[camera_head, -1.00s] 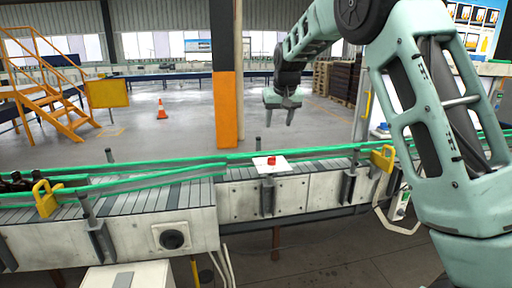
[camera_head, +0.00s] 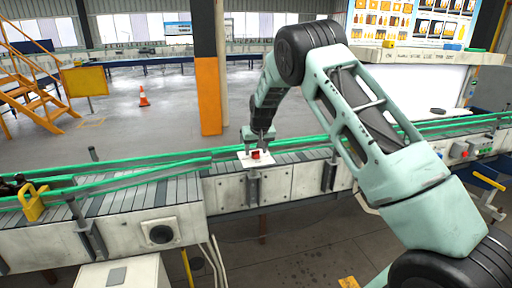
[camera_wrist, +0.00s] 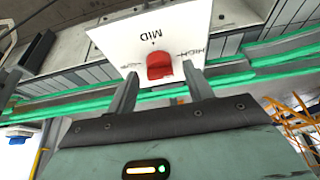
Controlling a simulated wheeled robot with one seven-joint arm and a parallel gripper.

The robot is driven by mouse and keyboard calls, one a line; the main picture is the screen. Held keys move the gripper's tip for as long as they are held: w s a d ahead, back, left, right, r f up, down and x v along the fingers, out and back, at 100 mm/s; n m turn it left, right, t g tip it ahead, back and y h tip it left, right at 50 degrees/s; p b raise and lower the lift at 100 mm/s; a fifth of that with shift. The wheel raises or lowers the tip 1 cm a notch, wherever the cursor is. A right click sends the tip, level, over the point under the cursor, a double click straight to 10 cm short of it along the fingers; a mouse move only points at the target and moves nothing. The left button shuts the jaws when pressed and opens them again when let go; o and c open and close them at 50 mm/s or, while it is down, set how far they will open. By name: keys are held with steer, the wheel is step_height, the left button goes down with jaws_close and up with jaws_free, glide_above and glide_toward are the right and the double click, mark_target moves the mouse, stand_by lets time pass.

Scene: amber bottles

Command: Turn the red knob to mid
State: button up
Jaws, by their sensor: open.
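The red knob (camera_head: 256,155) sits on a white plate (camera_head: 244,161) on the conveyor's edge. In the wrist view the red knob (camera_wrist: 159,66) shows with the plate (camera_wrist: 120,40) upside down, marked MID, HIGH and a partly hidden word that looks like LOW. My gripper (camera_head: 259,138) is just above and behind the knob in the head view. In the wrist view its two fingers (camera_wrist: 160,85) are apart, one to each side below the knob, and nothing is held between them. I cannot tell whether a finger touches the knob.
The conveyor with green rails (camera_head: 150,165) runs across the view beside the plate. A yellow bracket (camera_head: 33,202) stands at the left. An orange-and-black post (camera_head: 208,95) rises behind the conveyor. A control box with buttons (camera_head: 470,147) is at the right.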

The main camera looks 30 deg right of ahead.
steer(key=shift+w+f, duration=0.1)
steer(key=shift+f, duration=0.3)
steer(key=c, duration=1)
steer(key=shift+o, duration=0.2)
